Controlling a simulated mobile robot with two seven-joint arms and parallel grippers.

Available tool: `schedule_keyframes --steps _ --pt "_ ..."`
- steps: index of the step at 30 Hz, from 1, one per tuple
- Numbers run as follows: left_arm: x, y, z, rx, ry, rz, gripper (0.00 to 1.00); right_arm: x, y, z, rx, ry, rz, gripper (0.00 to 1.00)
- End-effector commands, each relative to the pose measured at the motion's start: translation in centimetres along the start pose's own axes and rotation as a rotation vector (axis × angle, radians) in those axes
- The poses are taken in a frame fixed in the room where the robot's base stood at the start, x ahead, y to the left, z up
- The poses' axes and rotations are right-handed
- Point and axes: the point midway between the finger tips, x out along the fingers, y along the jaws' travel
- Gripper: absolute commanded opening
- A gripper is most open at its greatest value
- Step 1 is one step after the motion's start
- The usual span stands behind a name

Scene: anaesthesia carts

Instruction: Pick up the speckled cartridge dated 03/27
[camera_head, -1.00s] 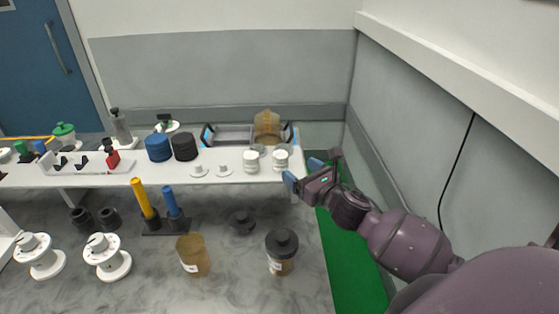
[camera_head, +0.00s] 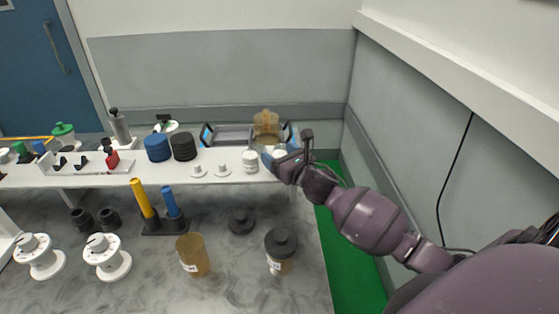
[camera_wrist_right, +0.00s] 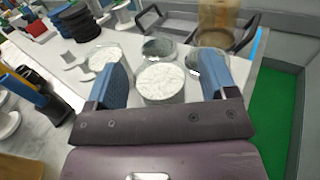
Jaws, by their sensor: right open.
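My right gripper (camera_head: 279,160) is open over the right front edge of the white shelf. In the right wrist view its two blue fingers (camera_wrist_right: 164,78) stand on either side of a white speckled cartridge (camera_wrist_right: 161,83), with nothing gripped; whether they reach down to its height I cannot tell. In the head view the gripper mostly hides this cartridge. A second white speckled cartridge (camera_head: 250,162) stands just left of it and shows in the wrist view (camera_wrist_right: 104,60) outside the left finger. No date is readable on either. My left gripper is not in view.
Grey-green round pieces (camera_wrist_right: 158,48) sit just behind the cartridges. An amber container (camera_head: 266,124) and a tray with dark handles (camera_head: 232,133) stand behind. Blue discs (camera_head: 158,147) and black discs (camera_head: 184,146) are further left. An amber jar (camera_head: 193,255) stands on the nearer grey counter.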

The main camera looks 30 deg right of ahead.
Motion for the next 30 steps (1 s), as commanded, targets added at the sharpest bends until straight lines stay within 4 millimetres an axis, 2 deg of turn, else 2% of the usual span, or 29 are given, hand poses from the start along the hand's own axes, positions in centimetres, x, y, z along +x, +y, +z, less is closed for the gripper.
schedule_keyframes --steps 4,15,23,26,30 --pt "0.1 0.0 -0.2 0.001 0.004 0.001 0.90 0.0 0.0 0.0 0.000 0.000 0.000 0.76" --pt "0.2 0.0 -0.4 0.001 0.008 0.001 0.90 -0.1 0.0 0.0 0.001 0.000 0.000 0.22" --pt "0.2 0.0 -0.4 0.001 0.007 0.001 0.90 0.0 0.0 0.2 0.000 -0.001 0.000 0.22" --pt "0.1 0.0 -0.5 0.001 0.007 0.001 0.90 0.0 0.0 1.0 0.000 -0.001 0.000 0.22" --pt "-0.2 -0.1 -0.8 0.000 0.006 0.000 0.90 -0.1 0.0 3.3 -0.004 -0.003 0.002 0.22"
